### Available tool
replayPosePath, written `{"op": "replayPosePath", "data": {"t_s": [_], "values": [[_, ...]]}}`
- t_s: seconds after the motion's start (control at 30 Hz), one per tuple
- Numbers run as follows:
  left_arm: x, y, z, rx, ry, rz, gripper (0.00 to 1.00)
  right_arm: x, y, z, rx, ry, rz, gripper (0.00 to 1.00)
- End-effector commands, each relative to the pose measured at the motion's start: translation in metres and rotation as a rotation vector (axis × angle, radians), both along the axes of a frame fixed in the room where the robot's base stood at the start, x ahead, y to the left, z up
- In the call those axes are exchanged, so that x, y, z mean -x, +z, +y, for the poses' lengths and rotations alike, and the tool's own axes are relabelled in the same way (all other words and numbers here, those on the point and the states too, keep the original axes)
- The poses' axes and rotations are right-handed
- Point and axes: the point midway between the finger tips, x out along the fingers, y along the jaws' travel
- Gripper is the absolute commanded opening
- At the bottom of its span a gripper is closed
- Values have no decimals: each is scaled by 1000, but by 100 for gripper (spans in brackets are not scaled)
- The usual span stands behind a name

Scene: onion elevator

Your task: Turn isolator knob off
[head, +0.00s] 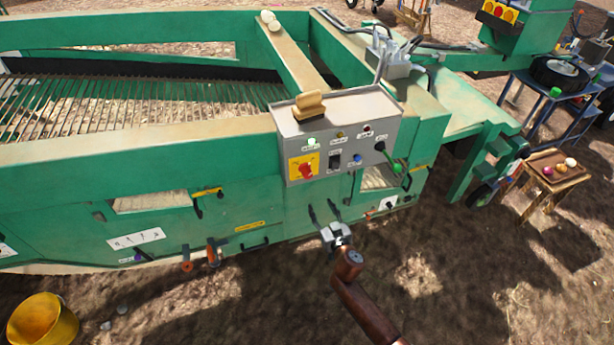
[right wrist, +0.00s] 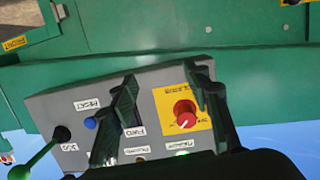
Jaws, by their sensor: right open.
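The isolator knob (head: 306,171) is red on a yellow plate, at the left of the grey control box (head: 350,112) on the green machine. In the right wrist view the red knob (right wrist: 185,114) lies between the two dark fingers, nearer the right one. My right gripper (head: 326,208) is below the box in the head view, its fingers pointing up toward the panel. It is open, with nothing held between its fingers. In the right wrist view my gripper (right wrist: 160,95) spans part of the panel and its left finger covers some of it. My left gripper is not in view.
The panel also carries a blue button (head: 357,158), a dark switch (head: 335,161) and a green-ended lever (head: 396,167). A brush (head: 309,106) lies on top of the box. A yellow bucket (head: 43,320) and a wooden stool (head: 551,178) stand on the ground.

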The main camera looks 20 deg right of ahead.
Motion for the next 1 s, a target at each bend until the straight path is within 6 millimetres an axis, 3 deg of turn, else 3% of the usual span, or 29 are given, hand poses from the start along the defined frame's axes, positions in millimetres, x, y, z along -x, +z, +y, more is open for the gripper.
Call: {"op": "replayPosePath", "data": {"t_s": [0.03,0.1,0.23,0.37,0.7,1.0], "values": [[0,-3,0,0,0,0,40,-7,32,8,-12,9,-57,44],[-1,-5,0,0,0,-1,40,-11,64,16,-29,14,-114,44],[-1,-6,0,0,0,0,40,-15,96,23,-45,21,-169,44],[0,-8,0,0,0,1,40,-27,101,25,-46,24,-179,44],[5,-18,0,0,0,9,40,-78,99,26,-46,22,-175,44],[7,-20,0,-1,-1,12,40,-92,100,27,-48,22,-175,44]]}}
